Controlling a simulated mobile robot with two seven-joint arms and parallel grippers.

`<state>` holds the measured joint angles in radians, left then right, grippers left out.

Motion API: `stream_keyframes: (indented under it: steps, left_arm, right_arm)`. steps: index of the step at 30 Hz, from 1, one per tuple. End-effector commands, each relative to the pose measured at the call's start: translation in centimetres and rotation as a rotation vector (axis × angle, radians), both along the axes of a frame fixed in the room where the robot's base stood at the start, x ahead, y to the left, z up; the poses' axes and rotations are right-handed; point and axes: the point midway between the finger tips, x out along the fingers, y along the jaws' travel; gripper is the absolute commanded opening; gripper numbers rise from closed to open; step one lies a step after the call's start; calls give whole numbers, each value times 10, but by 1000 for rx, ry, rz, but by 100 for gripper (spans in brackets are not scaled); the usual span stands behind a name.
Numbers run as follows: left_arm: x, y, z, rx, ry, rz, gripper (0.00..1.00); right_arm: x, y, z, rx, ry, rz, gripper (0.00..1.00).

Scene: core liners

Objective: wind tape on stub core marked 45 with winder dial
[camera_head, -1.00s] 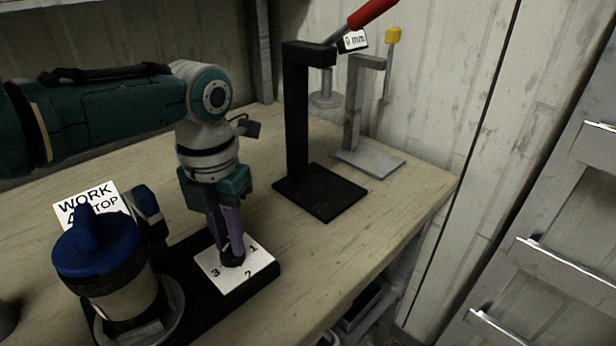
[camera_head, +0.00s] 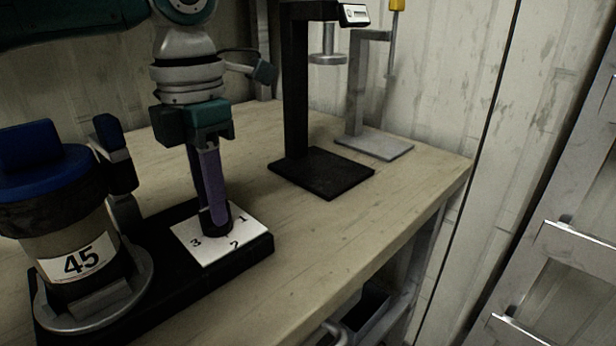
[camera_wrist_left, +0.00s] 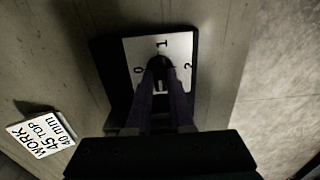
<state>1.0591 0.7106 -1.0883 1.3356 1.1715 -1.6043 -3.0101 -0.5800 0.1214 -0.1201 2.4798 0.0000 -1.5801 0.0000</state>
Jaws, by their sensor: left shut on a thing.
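The stub core (camera_head: 100,238) stands upright on the winder's round metal plate (camera_head: 137,288) at the lower left, its white "45" label (camera_head: 82,262) facing the head camera. A blue cap with a raised handle (camera_head: 42,172) and a dark band sit on top. The winder dial is a white plate (camera_head: 252,232) with numbers, on the black base to the right of the core. My left gripper (camera_head: 215,217) points down, shut on the dark dial knob (camera_head: 217,229) at the plate's middle. The wrist view shows its purple fingers (camera_wrist_left: 162,72) around the knob. My right gripper is out of view.
A black stand (camera_head: 320,172) with a hanging weight and a grey stand (camera_head: 375,142) are behind, to the right. A small blue-topped part (camera_head: 112,140) rises beside the core. A "WORK 45 TOP 40 mm" card (camera_wrist_left: 42,133) shows in the wrist view. The bench's right front is clear.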

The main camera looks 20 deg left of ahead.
Motion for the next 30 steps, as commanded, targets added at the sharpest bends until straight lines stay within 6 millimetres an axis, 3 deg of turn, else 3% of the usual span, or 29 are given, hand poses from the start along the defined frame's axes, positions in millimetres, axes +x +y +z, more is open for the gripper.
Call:
stream_keyframes:
  steps: [8,9,17,25,30]
  left_arm:
    - [1,0,0,0,-2,1,0]
    - [1,0,0,0,-3,1,22]
    - [1,0,0,0,-2,1,50]
    - [1,0,3,0,-3,1,50]
    - [2,0,27,-2,-7,1,50]
  right_arm:
    - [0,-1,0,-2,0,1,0]
    - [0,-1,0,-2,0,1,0]
    - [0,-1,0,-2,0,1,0]
    - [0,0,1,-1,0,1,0]
    - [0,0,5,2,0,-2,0]
